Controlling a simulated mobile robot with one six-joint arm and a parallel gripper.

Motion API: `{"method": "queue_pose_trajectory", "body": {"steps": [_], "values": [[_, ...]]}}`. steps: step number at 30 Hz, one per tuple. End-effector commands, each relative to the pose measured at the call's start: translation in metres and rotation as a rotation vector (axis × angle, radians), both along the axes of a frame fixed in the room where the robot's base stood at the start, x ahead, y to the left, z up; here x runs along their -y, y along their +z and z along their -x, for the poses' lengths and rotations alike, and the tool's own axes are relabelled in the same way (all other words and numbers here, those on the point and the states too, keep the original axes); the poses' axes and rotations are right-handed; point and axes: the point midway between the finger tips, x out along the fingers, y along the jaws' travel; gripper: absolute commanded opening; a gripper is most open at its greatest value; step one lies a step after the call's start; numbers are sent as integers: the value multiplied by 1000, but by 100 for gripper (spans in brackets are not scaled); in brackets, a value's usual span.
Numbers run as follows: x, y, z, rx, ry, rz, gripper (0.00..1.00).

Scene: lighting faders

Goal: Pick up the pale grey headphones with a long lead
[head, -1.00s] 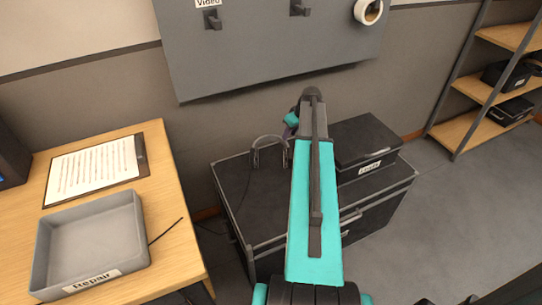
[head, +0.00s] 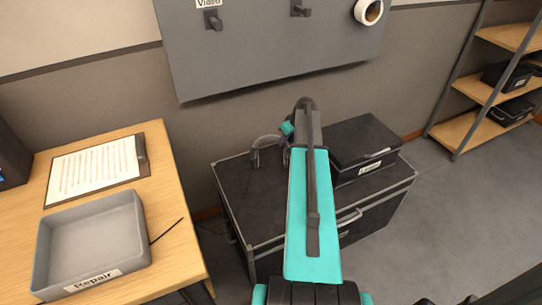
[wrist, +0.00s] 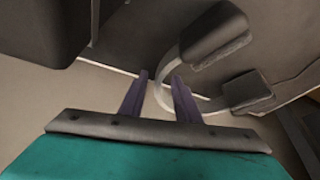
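The pale grey headphones (head: 257,147) rest on top of a black flight case (head: 243,190), near its back edge, partly hidden behind my arm. In the wrist view their pale curved band (wrist: 161,78) and dark grey ear pads (wrist: 215,36) show close up. My gripper (wrist: 160,88) is open. The band's curve appears between its two purple fingers, the right finger inside the loop and the left one outside. I cannot tell whether either finger touches the band. The lead is not clearly traceable in the head view.
A lidded black box labelled "Leads" (head: 362,142) stands on the case, right of my arm. A wooden desk (head: 170,210) at left holds a grey "Repair" tray (head: 135,222) and a clipboard (head: 143,158). A grey wall panel (head: 260,50) hangs behind; shelves (head: 470,130) stand at right.

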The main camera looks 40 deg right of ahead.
Motion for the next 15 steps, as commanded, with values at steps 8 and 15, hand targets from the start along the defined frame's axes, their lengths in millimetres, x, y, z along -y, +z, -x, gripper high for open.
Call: {"method": "queue_pose_trajectory", "body": {"steps": [8, 15], "values": [[0, 0, 0, 0, 0, 0, 30], [1, 0, 1, 0, -1, 0, 26]]}}
